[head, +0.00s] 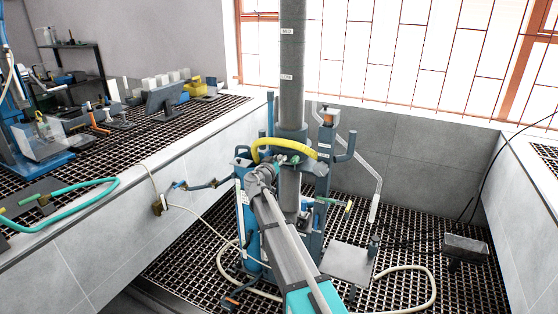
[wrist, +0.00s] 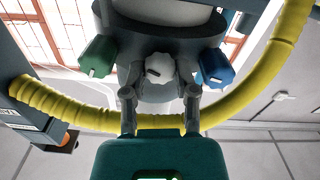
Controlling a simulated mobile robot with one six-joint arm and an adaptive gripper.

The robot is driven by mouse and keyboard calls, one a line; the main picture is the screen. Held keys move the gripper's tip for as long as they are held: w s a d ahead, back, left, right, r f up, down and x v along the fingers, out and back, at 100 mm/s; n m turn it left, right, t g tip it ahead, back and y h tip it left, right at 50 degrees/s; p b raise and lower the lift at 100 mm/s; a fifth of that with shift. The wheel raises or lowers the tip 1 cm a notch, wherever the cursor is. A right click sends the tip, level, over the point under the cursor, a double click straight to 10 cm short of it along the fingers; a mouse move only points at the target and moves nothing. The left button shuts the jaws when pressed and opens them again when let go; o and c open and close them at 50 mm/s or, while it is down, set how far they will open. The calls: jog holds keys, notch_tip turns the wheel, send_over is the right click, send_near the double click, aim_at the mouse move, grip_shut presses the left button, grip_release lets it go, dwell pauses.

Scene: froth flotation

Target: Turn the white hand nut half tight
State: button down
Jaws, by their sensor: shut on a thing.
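The white hand nut (wrist: 159,69) is a small lobed knob with a dark slot-like mark on its face. It sits at the middle of the grey column collar (wrist: 120,92) in the wrist view, between a green nut (wrist: 97,57) on the left and a blue nut (wrist: 214,67) on the right. My gripper (wrist: 159,92) has one finger on each side of the white nut and is shut on it. Exact finger contact is hard to see. In the head view my arm reaches up to the column, and the white nut cannot be made out there.
A yellow ribbed hose (wrist: 262,88) loops around the fingers and passes behind them; it also shows in the head view (head: 270,146). The tall grey column (head: 292,75) stands over a dark grating (head: 190,255). A bench (head: 225,108) with equipment lies left. Pale hoses lie on the grating.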

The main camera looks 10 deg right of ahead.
jog(key=shift+n, duration=1.4)
jog(key=shift+c, duration=2)
grip_release()
jog(key=shift+m, duration=0.4)
